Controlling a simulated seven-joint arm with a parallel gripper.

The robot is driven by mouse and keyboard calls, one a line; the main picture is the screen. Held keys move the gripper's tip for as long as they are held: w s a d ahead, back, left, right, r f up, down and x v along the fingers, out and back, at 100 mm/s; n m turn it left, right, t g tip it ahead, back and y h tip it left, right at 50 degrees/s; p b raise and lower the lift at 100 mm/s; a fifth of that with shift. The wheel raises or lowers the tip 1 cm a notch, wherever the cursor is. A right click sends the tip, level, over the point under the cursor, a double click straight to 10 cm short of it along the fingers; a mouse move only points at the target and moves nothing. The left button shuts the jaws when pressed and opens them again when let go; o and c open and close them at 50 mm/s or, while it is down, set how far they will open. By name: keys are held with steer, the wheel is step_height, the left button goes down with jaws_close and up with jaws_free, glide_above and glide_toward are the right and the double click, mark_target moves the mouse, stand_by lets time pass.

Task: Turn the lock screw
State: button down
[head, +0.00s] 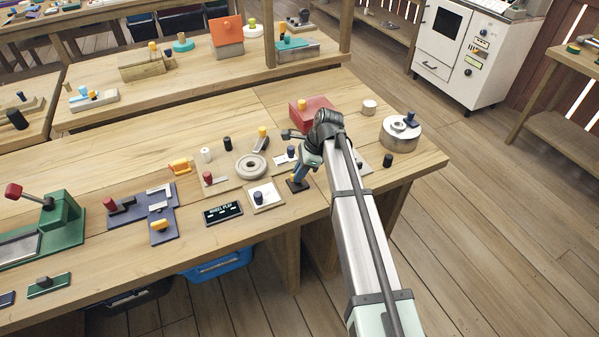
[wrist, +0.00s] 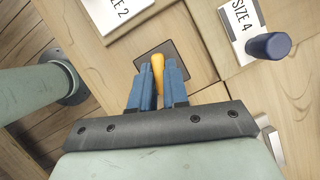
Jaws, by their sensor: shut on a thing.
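An orange handle (wrist: 157,60), which I take to be the lock screw, stands on a small dark square plate (wrist: 177,50) set on the wooden bench. My gripper (wrist: 157,70) has its two blue fingers on either side of the handle, closed on it. In the head view my gripper (head: 298,180) points down at the bench near its front edge. There the handle is hidden by the fingers, and only part of the dark plate shows under them. How far the screw is turned cannot be told.
In the wrist view a blue knob (wrist: 268,46) stands close by at right, beside a "SIZE 4" label (wrist: 240,25). In the head view a grey ring (head: 250,166), a red box (head: 311,112) and a round metal can (head: 401,132) surround my arm.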

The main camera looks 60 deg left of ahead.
steer(key=shift+f+n, duration=0.15)
steer(key=shift+n, duration=0.15)
steer(key=n+h, duration=0.1)
steer(key=n, duration=0.1)
steer(key=n+h, duration=0.1)
steer(key=n, duration=0.2)
steer(key=shift+a+n+h, duration=0.15)
steer(key=shift+n+h, duration=0.15)
steer(key=n+h, duration=0.1)
steer(key=n, duration=0.2)
steer(key=n+t+h, duration=0.1)
steer(key=n, duration=0.2)
steer(key=shift+s+a+f, duration=0.1)
steer(key=n, duration=0.2)
steer(key=n+t+h, duration=0.1)
steer(key=n, duration=0.2)
steer(key=shift+s+t, duration=0.1)
steer(key=shift+t, duration=0.2)
steer(key=shift+s+n+t+h, duration=0.1)
steer(key=shift+n+t+h, duration=0.45)
steer(key=shift+n, duration=1.65)
steer(key=shift+t+y, duration=0.25)
steer(key=shift+t, duration=0.1)
steer(key=c, duration=1.3)
jaws_free()
steer(key=shift+f, duration=0.1)
steer(key=shift+o, duration=0.9)
steer(key=shift+a+r, duration=0.1)
steer(key=shift+r, duration=0.1)
